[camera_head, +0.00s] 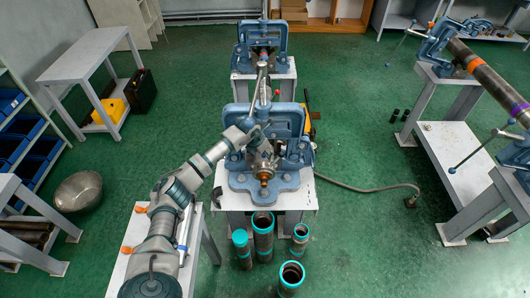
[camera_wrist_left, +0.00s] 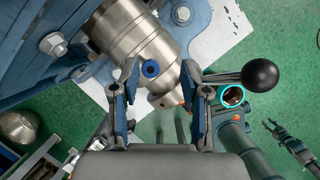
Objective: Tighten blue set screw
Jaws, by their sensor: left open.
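The blue set screw (camera_wrist_left: 150,68) shows in the left wrist view as a small round blue part with a dark centre, on a metal cylinder (camera_wrist_left: 126,32). My left gripper (camera_wrist_left: 160,75) is open, its two fingers on either side of the screw; I cannot tell whether either finger touches the metal. In the head view my left gripper (camera_head: 255,133) is at the blue vise (camera_head: 286,120) on the near stand, where the arm and vise parts hide the screw.
A ball-ended bar (camera_wrist_left: 261,75) sticks out beside the right finger. Teal-ringed pipes (camera_head: 262,222) stand on the floor before the near stand. A second vise (camera_head: 262,45) is behind.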

